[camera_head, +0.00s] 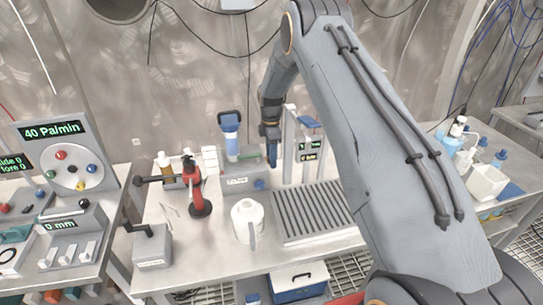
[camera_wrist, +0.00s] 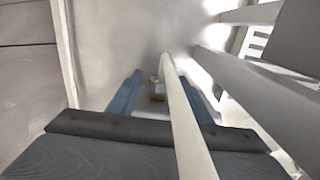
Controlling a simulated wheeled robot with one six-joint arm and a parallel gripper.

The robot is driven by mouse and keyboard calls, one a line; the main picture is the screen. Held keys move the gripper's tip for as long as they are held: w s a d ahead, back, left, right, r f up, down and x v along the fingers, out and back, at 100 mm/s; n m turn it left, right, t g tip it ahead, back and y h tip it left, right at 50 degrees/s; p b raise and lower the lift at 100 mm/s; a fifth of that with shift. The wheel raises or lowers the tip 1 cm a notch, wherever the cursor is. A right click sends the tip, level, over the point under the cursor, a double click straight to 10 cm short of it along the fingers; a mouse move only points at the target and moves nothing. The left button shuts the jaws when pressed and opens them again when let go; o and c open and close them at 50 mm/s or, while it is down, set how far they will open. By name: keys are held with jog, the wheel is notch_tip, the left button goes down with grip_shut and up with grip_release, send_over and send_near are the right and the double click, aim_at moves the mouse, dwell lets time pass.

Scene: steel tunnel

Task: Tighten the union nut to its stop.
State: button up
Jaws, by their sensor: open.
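A small brass-and-grey fitting, which looks like the union nut (camera_wrist: 157,90), shows between my blue fingers in the wrist view. A pale tube (camera_wrist: 183,120) runs beside it toward the camera and partly covers it. My gripper (camera_wrist: 161,84) is open, one finger on each side of the fitting; I cannot tell whether either touches it. In the head view my gripper (camera_head: 272,160) points down at the back of the bench, just left of a small stand with displays (camera_head: 308,148). The nut is not discernible there.
A grey box with a blue-topped filter (camera_head: 230,135) stands left of my gripper. A slotted grey tray (camera_head: 310,212), a white jug (camera_head: 247,220) and a red-and-black tool (camera_head: 196,190) stand in front. In the wrist view, pale bars (camera_wrist: 250,85) pass close on the right.

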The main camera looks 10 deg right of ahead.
jog(key=c, duration=1.1)
jog(key=shift+o, duration=0.2)
jog(key=shift+w+f+b, duration=0.1)
jog(key=shift+b, duration=0.5)
jog(key=shift+w+f+g+b, duration=0.15)
jog(key=shift+g+b, duration=0.35)
jog(key=shift+b, duration=1)
jog(key=g+b, duration=0.1)
jog(key=b, duration=0.3)
jog(key=g+b, duration=0.2)
jog(key=b, duration=0.2)
jog(key=shift+w+f, duration=0.1)
jog(key=shift+w, duration=0.1)
jog(key=shift+g+b, duration=0.3)
jog(key=shift+b, duration=0.75)
jog(key=shift+r, duration=0.25)
